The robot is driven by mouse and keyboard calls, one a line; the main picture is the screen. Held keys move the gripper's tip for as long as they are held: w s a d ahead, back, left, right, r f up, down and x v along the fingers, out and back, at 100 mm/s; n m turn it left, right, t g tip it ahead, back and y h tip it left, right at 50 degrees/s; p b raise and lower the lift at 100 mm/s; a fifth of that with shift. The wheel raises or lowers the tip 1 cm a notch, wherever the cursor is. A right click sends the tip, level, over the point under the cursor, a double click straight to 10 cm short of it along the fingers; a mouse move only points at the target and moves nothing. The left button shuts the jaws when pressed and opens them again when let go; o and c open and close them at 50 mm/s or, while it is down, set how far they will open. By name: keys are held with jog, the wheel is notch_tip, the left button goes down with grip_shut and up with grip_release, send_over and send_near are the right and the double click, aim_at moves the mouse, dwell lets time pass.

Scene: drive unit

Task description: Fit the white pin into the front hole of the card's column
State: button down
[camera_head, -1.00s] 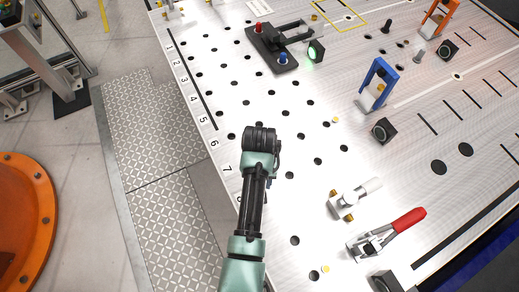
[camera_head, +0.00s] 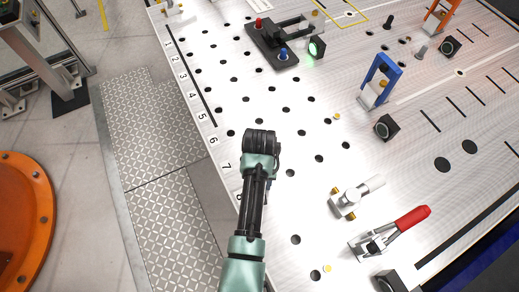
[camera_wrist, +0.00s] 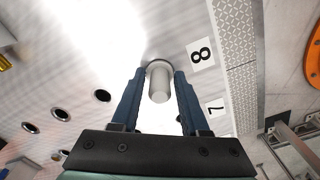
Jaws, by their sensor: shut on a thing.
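The white pin (camera_wrist: 160,86) shows in the wrist view between the two fingers of my gripper (camera_wrist: 158,88), which is shut on it. The pin's far end has a wider round collar against the metal plate, beside the number 8 label (camera_wrist: 201,54). It lines up with a row of dark holes (camera_wrist: 103,95) running left. Any hole under the pin is hidden, and I cannot tell whether the pin is in one. In the head view my gripper (camera_head: 259,145) is over the plate's left edge near 7 and hides the pin. I cannot make out the card.
The perforated plate (camera_head: 215,50) has numbers along its left edge. A black fixture (camera_head: 272,48), a blue bracket (camera_head: 381,78), a black block (camera_head: 386,127), a brass-ended fitting (camera_head: 350,198) and a red-handled clamp (camera_head: 390,233) stand on it. The area right of my gripper is mostly holes.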

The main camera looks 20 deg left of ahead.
dwell(0.3)
jog(key=shift+c, duration=1.6)
grip_release()
notch_tip(320, 180, up, 12)
jog(key=shift+f+b, duration=0.1)
jog(key=shift+b, duration=0.4)
jog(key=shift+r+p, duration=0.55)
jog(key=shift+r, duration=0.05)
